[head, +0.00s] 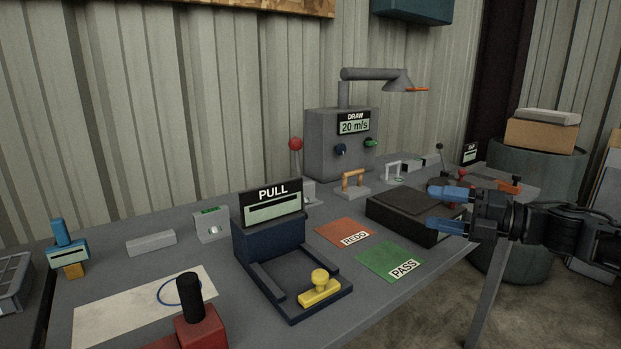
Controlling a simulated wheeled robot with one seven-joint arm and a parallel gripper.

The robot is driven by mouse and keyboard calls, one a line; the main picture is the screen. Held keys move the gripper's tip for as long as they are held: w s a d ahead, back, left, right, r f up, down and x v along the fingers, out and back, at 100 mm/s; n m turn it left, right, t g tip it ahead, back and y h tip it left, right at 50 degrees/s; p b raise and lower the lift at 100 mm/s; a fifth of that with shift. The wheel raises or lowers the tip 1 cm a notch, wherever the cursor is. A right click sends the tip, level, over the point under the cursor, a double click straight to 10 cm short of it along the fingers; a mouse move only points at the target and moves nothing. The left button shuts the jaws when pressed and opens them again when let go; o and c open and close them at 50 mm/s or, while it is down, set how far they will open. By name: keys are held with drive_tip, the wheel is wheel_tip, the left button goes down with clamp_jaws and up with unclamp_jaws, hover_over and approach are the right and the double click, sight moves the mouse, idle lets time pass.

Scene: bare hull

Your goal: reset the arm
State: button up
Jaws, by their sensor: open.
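My gripper (447,209) is at the right of the head view, with blue fingertips. Its two fingers are spread apart and nothing shows between them. It points left, in front of the right part of the workbench, close to a dark flat box (412,213) in the picture. My dark arm runs from the gripper to the right edge of the view. I cannot tell whether the lower finger touches anything.
The grey bench (120,300) carries a PULL device (268,240) with a yellow knob (319,288), a green PASS mat (388,262), an orange REDO mat (343,232) and a grey DRAW machine (320,145). A drum (530,170) stands behind my arm. Floor shows below right.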

drive_tip(key=s+a+r+m+t+y, duration=0.2)
drive_tip(key=s+a+m+t, duration=0.4)
drive_tip(key=a, duration=0.6)
drive_tip(key=s+a+r+m+t+y, duration=0.15)
drive_tip(key=s+a+m+t, duration=0.25)
drive_tip(key=s+a+m, duration=0.65)
drive_tip(key=s+d+f+m+t+h, duration=0.1)
drive_tip(key=s+d+f+m+h, duration=0.3)
drive_tip(key=s+f+m+h, duration=0.45)
drive_tip(key=s+d+f+m+h, duration=0.4)
drive_tip(key=s+f+m+h, duration=0.2)
drive_tip(key=s+m+h, duration=0.6)
drive_tip(key=s+d+n+g, duration=0.1)
drive_tip(key=s+d, duration=0.2)
drive_tip(key=s, duration=0.4)
drive_tip(key=s+d+f+n+g+y, duration=0.1)
drive_tip(key=s+d+g, duration=0.1)
drive_tip(key=s+d, duration=0.2)
drive_tip(key=s+d+n+g+y+p, duration=0.1)
drive_tip(key=s+d+n+g, duration=0.1)
drive_tip(key=s, duration=0.7)
drive_tip(key=shift+s+d+f, duration=0.25)
drive_tip(key=shift+s+d, duration=0.1)
drive_tip(key=shift+d, duration=0.35)
